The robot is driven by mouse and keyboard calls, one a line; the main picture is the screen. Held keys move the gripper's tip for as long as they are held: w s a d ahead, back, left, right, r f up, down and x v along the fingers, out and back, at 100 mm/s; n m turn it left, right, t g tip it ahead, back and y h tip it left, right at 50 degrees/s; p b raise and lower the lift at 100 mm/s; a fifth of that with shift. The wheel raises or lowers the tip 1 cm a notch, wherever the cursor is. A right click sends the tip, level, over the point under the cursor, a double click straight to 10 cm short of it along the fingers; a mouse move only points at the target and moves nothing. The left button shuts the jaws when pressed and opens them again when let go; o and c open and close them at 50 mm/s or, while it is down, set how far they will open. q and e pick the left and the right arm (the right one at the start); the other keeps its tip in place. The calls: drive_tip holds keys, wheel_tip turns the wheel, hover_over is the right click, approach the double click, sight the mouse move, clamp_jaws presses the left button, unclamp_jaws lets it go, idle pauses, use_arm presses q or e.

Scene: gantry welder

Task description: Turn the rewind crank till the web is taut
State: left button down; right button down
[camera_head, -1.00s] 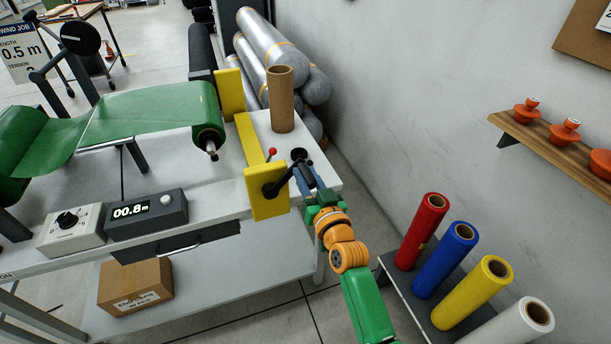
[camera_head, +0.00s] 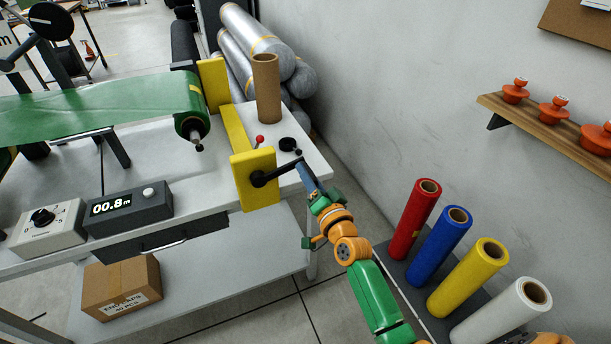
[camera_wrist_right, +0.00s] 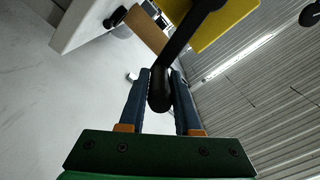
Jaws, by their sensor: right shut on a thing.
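The rewind crank (camera_head: 276,173) is a black arm on the yellow end bracket (camera_head: 255,192), reaching up and right from its hub. My right gripper (camera_head: 306,176) is at its outer end. In the right wrist view, the fingers of this gripper (camera_wrist_right: 160,95) are shut on the black crank handle (camera_wrist_right: 160,88). The green web (camera_head: 85,112) runs from the left edge to the rewind roll (camera_head: 192,122). Its visible top stretch looks fairly flat; its left part is out of frame, so I cannot tell whether it is taut. My left gripper is not in view.
A counter box (camera_head: 128,208) reads 00.8 m, beside a white dial box (camera_head: 48,228). Coloured rolls (camera_head: 415,220) stand right of my arm.

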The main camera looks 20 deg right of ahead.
wheel_tip(320, 180, down, 2)
drive_tip(key=shift+s+a+m, duration=0.1)
drive_tip(key=shift+s+m, duration=0.05)
drive_tip(key=shift+m, duration=0.15)
drive_tip(key=shift+f, duration=0.1)
idle(0.3)
drive_tip(key=c, duration=0.8)
unclamp_jaws()
drive_tip(key=shift+d, duration=0.2)
drive_tip(key=shift+o, duration=0.9)
drive_tip(key=shift+d, duration=0.1)
drive_tip(key=shift+w+d, duration=0.1)
drive_tip(key=shift+w, duration=0.1)
